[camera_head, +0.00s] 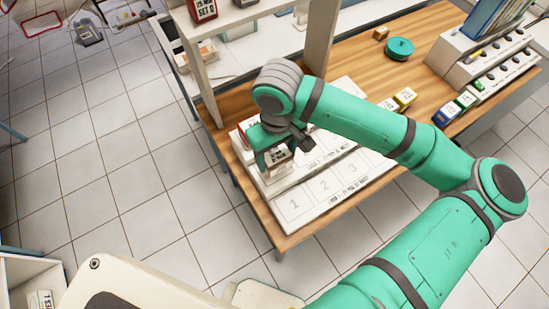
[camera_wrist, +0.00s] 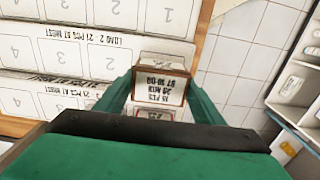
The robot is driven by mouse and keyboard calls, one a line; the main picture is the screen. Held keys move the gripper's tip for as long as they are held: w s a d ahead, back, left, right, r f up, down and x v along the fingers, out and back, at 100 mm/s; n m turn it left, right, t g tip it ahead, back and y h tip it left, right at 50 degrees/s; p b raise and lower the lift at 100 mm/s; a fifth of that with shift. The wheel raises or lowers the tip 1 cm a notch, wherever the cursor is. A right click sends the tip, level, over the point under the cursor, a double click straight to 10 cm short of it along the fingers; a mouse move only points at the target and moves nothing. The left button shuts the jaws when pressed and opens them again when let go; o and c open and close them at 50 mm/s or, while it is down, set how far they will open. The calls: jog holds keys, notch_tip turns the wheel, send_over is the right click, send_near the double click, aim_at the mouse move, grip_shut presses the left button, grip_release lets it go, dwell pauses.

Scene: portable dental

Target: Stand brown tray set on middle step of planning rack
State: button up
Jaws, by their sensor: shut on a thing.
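My gripper (camera_head: 277,146) is shut on a small box with brown edges, the brown tray set (camera_head: 279,155), which has a white label with black print. In the wrist view the tray set (camera_wrist: 162,84) sits between the two green fingers (camera_wrist: 160,98). The white stepped planning rack (camera_head: 320,198) lies under my gripper, with numbered places and load labels. The tray set is at the rack's left end, over or at the middle step; I cannot tell whether it touches. My gripper and wrist hide part of the upper steps.
Another labelled box (camera_wrist: 155,114) shows just beyond the tray set in the wrist view. A white shelf post (camera_head: 320,40) rises behind my wrist.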

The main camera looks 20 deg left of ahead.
aim_at(274, 160)
jog(key=shift+w+a+f, duration=0.1)
jog(key=shift+a+f, duration=0.1)
jog(key=shift+f, duration=0.8)
jog(key=shift+w+a+f, duration=0.1)
jog(key=shift+a+f, duration=0.1)
jog(key=shift+f, duration=0.8)
jog(key=shift+f, duration=0.15)
jog(key=o, duration=1.2)
notch_tip(274, 160, up, 12)
jog(key=shift+r, duration=0.2)
